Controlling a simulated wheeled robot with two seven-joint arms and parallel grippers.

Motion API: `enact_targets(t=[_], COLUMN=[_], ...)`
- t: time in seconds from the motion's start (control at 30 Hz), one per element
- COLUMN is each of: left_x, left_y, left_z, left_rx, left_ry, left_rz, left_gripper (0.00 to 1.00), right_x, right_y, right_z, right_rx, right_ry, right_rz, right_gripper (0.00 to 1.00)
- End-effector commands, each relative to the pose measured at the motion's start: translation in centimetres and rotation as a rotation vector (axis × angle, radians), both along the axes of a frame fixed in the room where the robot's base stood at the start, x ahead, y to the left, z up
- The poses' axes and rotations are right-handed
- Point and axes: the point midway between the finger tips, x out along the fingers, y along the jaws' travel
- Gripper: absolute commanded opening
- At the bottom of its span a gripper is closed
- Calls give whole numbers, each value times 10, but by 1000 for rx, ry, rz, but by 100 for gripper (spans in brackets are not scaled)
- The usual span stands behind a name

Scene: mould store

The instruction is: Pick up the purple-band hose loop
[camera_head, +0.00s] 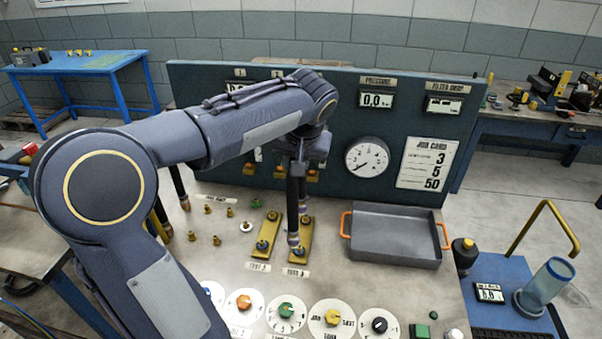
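My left arm reaches in from the left and bends down over the middle of the bench. My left gripper (304,152) points down above two yellow port plates, seen from behind and partly covered by its own wrist. A dark upright tube (292,205) runs from below the gripper to the right-hand plate (301,243). A pale purplish ring shows near its lower end; I cannot tell surely whether this is the purple-band hose loop. Whether the fingers are closed on it is hidden. Other dark hose ends with brass tips (184,203) show left, partly behind my arm. My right gripper is out of view.
A grey tray (396,262) with orange handles sits right of the plates, empty. Small brass fittings (217,240) stand left of them. A row of dials (332,317) lines the front. A panel with gauge (367,158) rises behind. A yellow bent bar (537,222) stands at right.

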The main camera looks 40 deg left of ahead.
Motion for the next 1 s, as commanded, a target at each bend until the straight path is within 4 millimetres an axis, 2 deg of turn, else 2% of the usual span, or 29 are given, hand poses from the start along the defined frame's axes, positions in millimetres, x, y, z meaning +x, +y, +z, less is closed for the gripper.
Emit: enact_targets(t=[0.03,0.1,0.3,0.5,0.7,1.0], left_x=[-8,-21,-61,-87,-98,-100], left_y=[-3,-6,-18,-25,-29,-30], left_z=[12,22,39,51,57,58], left_rx=[1,1,1,1,1,1], left_ry=[-9,-8,-5,-4,-1,0], left_rz=[-1,-2,-1,-1,-1,-1], left_gripper=[0,0,0,0,0,0], right_x=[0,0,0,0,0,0], right_y=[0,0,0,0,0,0], right_z=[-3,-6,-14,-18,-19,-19], right_rx=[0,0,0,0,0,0], right_ry=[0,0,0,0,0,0], right_rz=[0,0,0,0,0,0], right_gripper=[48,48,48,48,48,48])
